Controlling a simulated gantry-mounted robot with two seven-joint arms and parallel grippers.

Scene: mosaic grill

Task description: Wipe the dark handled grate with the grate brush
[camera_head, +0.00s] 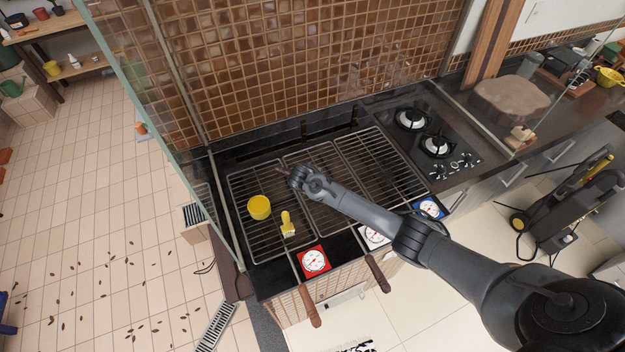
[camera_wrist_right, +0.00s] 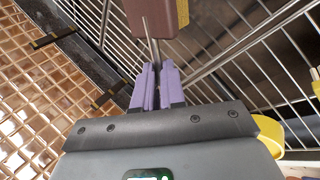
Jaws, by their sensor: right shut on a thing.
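My right gripper (camera_head: 287,172) is over the far part of the grill, near the border of the left and middle grates. In the right wrist view its purple fingers (camera_wrist_right: 156,70) are shut on a thin metal shank. Beyond them is a brown block (camera_wrist_right: 152,18) with a yellow edge, which looks like the grate brush. I cannot tell whether it touches the bars. The left grate (camera_head: 262,240) has a lighter brown handle (camera_head: 312,309). The middle grate (camera_head: 312,160) appears to have the darker handle (camera_head: 378,274). A third grate (camera_head: 375,165) is to the right. My left gripper is not seen.
A yellow cup (camera_head: 259,207) and a small yellow-handled item (camera_head: 287,224) are on the left grate. Red (camera_head: 314,262), white (camera_head: 375,237) and blue (camera_head: 430,208) dials line the front. Glass panels flank the grill; a tiled wall (camera_head: 320,60) stands behind. Burners (camera_head: 437,145) are right.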

